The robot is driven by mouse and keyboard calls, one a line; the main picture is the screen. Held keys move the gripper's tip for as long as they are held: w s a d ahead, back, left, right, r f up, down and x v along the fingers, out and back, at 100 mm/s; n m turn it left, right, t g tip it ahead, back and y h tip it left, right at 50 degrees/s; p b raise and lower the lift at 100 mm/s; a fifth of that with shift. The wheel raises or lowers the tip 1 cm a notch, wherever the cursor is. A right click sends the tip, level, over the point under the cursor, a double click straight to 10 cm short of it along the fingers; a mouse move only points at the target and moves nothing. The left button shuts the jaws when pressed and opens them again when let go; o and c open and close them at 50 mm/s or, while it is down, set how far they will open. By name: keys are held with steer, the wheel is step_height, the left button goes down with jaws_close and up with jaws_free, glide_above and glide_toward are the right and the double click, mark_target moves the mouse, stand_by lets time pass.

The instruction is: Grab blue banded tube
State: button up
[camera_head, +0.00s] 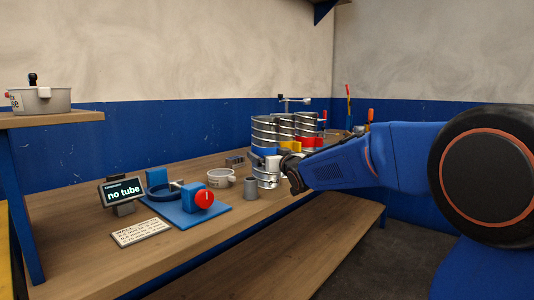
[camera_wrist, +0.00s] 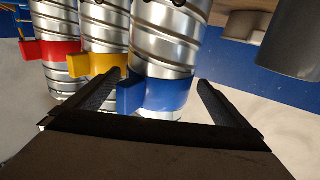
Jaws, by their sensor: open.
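The blue banded tube (camera_wrist: 166,48) is a silver spiral duct with a blue band (camera_wrist: 160,94) that has a block sticking out to its left. In the wrist view it stands between the two fingers of my gripper (camera_wrist: 158,90), which are open on either side of the band with a gap at the right finger. In the head view the blue banded tube (camera_head: 263,180) is at the near end of a group of tubes, partly hidden by my gripper (camera_head: 281,162).
A yellow banded tube (camera_wrist: 105,30) and a red banded tube (camera_wrist: 58,40) stand close on the left in the wrist view. On the bench (camera_head: 75,240) are a grey cup (camera_head: 250,188), a white bowl (camera_head: 220,178), a blue fixture (camera_head: 190,212) and a "no tube" display (camera_head: 122,191).

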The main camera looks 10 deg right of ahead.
steer(key=shift+w+a, duration=0.15)
steer(key=shift+w, duration=0.6)
steer(key=shift+w+a, duration=0.15)
steer(key=shift+w, duration=0.6)
steer(key=shift+r, duration=0.1)
steer(key=c, duration=1.4)
